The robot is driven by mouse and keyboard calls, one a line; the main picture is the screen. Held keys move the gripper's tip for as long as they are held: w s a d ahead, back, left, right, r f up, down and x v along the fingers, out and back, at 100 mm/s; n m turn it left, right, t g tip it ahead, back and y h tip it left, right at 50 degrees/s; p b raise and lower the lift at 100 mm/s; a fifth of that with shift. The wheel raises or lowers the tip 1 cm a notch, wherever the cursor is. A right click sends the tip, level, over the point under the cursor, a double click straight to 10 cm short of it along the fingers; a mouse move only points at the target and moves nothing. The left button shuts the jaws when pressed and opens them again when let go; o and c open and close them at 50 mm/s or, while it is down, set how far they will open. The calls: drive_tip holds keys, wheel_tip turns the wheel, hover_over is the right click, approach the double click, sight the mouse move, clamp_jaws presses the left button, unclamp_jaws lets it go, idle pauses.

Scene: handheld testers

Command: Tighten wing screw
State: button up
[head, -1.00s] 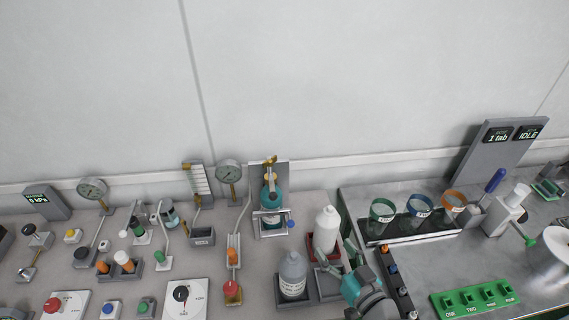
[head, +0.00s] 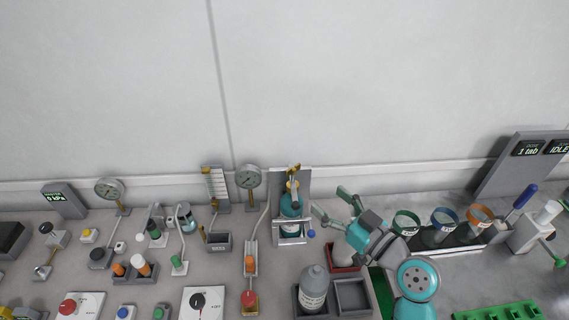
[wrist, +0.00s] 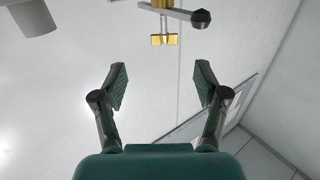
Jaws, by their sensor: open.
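A brass winged part (wrist: 164,39), which looks like the wing screw, shows at the top of the wrist view. It hangs below a grey rod with a dark ball end (wrist: 201,17). In the head view, small brass parts (head: 292,185) sit at the top of the upright grey stand (head: 277,176) that holds a teal bottle (head: 291,209). I cannot tell for sure that these are the same part. My gripper (head: 331,202) is open and empty, to the right of the stand. In the wrist view, the brass part is beyond my open fingers (wrist: 162,82), touching neither.
A grey bottle (head: 313,288) stands in a tray in front, beside an empty grey tray (head: 352,296). A red tray (head: 343,254) is partly behind my arm. Ringed cups (head: 443,221) stand to the right. A round gauge (head: 248,177) is left of the stand.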

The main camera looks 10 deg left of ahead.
sight(295, 171)
drive_tip(key=x, duration=0.4)
drive_tip(key=r+x, duration=0.1)
drive_tip(key=x, duration=0.7)
drive_tip(key=shift+a+r, duration=0.2)
drive_tip(key=shift+a, duration=0.3)
